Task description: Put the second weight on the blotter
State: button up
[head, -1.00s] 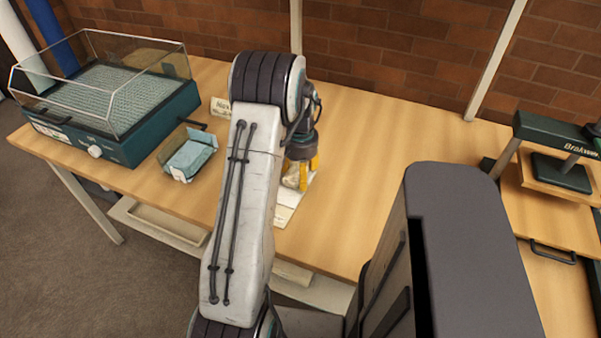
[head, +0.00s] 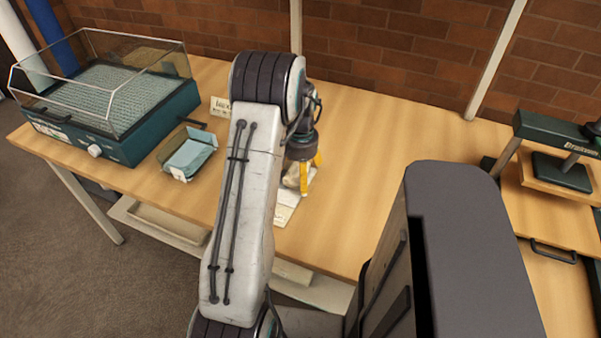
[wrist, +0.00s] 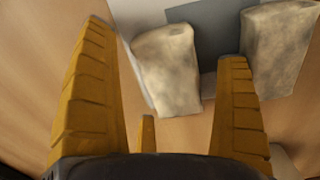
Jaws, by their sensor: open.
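My gripper (head: 311,175) has yellow fingers and is open, pointing down over the table. In the wrist view, my gripper (wrist: 165,110) has one pale, stone-coloured weight (wrist: 167,70) between its spread fingers, with a gap visible to the left finger. A second similar weight (wrist: 280,50) stands to the right, beyond the right finger. Both are at a pale sheet with a blue-grey part (wrist: 210,25), apparently the blotter. In the head view a pale weight (head: 291,178) shows beside the fingers, above the white blotter edge (head: 284,213). My arm hides the rest.
A teal-based machine with a clear cover (head: 110,110) stands at the left. A small tray with blue sheets (head: 188,155) lies in front of it. A white card (head: 221,106) stands behind. A green press (head: 560,160) is at the right. The table's middle right is clear.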

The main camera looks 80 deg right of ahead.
notch_tip(320, 180, up, 12)
jog(key=shift+r+p, duration=0.15)
jog(key=shift+p, duration=0.25)
dwell(0.3)
jog(key=w+a+r+n+h, duration=0.1)
jog(key=w+a+r+n, duration=0.3)
jog(key=w+a, duration=0.6)
jog(key=w+a+r+n, duration=0.3)
jog(key=w+a+n, duration=0.3)
jog(key=w, duration=0.7)
jog(key=w+a+r+n+t, duration=0.1)
jog(key=a+n, duration=0.2)
jog(key=a, duration=0.6)
jog(key=w+a+r+n+t, duration=0.1)
jog(key=w+a+n, duration=0.1)
jog(key=a, duration=0.8)
jog(key=s+a+f+n, duration=0.1)
jog(key=s+a+n, duration=0.1)
jog(key=a, duration=0.3)
jog(key=s+a+f+n+t+y, duration=0.1)
jog(key=s+a+n, duration=0.2)
jog(key=a, duration=0.2)
jog(key=shift+s+a+f+n, duration=0.25)
jog(key=shift+f+n, duration=0.05)
jog(key=shift+n, duration=0.1)
